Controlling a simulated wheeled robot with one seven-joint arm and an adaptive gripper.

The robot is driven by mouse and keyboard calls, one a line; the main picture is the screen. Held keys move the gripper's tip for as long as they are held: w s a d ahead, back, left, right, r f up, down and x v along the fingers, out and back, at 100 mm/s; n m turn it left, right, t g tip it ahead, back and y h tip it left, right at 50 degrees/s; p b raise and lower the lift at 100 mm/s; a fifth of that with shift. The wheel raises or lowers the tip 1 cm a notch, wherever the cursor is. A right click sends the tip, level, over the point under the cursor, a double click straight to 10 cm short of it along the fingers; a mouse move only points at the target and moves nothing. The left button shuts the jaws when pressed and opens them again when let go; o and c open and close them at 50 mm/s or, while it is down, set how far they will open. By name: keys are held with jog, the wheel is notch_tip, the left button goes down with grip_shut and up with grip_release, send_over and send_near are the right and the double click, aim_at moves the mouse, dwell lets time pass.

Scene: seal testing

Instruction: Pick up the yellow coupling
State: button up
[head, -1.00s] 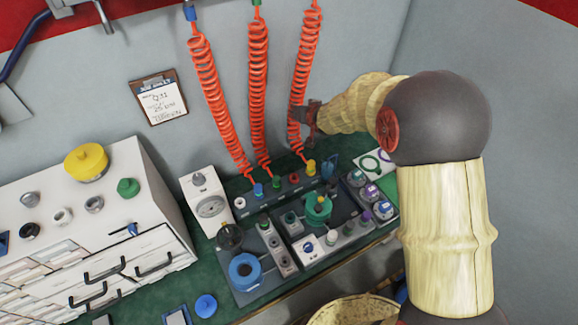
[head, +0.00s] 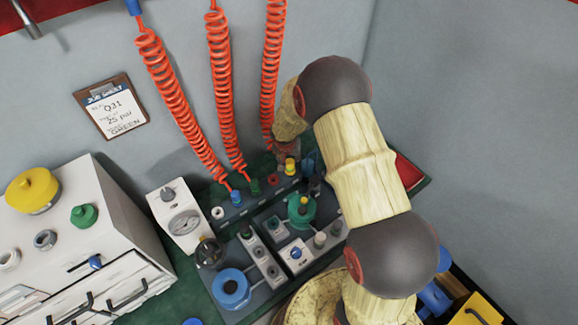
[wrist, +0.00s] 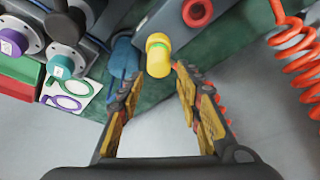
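The yellow coupling (head: 291,167) stands in the rear row of the dark fixture on the bench, near the row's right end. In the wrist view the yellow coupling (wrist: 158,52), with a green band, lies just beyond the fingertips, centred on the gap. My gripper (wrist: 157,72) is open, with nothing between its fingers. In the head view my gripper (head: 287,150) is right above and behind the coupling, and partly hidden by my arm.
Coiled red hoses (head: 226,90) hang behind the row; one hose (wrist: 295,45) is close to the right finger in the wrist view. A blue item (wrist: 122,62) stands beside the coupling on the left. A gauge box (head: 180,215) and white cabinet (head: 70,235) are farther left.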

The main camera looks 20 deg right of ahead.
aim_at(290, 161)
jog(key=b+x, duration=0.1)
jog(key=x, duration=0.4)
jog(key=shift+d+f, duration=0.1)
jog(key=shift+f, duration=0.05)
jog(key=c, duration=0.3)
grip_shut()
